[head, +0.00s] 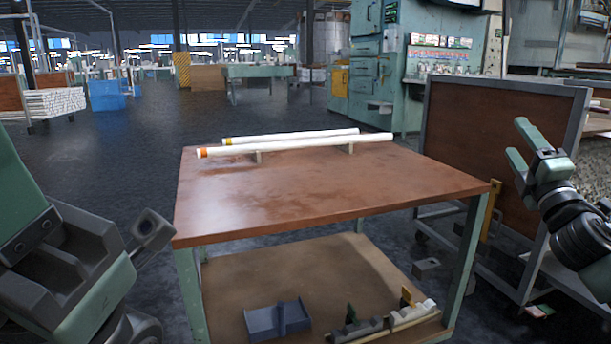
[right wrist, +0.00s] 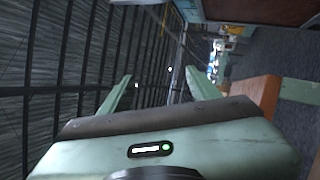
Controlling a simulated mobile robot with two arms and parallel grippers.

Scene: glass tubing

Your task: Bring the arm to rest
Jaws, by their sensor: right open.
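My right gripper (head: 515,138) is raised at the right of the head view, well to the right of the table and clear of it. Its two green fingers stand apart with nothing between them. The right wrist view also shows this gripper (right wrist: 158,82) open and empty, with the roof beams behind it. Two long white glass tubes lie near the back of the table: a front tube (head: 310,146) with an orange left end, and a rear tube (head: 290,136) with a yellow mark. Parts of my left arm fill the lower left; its gripper fingers do not show.
The brown table top (head: 330,195) is otherwise bare. Small supports (head: 258,157) stand under the front tube. The lower shelf holds a blue-grey tray (head: 262,322) and small parts. A framed brown panel cart (head: 480,120) stands right of the table, close to my right gripper in the picture.

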